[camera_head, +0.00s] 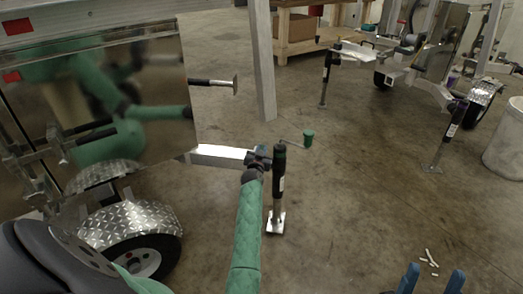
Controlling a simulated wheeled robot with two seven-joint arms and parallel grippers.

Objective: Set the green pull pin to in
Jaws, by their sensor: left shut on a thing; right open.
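The trailer jack (278,185) stands upright at the end of the silver trailer arm, with its foot plate near the floor. A crank with a green knob (309,138) sticks out to the right from its top. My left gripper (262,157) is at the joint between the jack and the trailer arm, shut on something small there. The green pull pin itself is hidden behind the gripper, so its position cannot be told. My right gripper (431,281) shows its two blue fingers at the bottom right edge, open and empty, away from the trailer.
The shiny trailer panel (120,100) and a wheel under a tread-plate fender (130,225) are on the left. A grey post (262,60) stands behind the jack. Another trailer (410,50) and a white bucket (505,140) are at the right. The floor right of the jack is mostly free.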

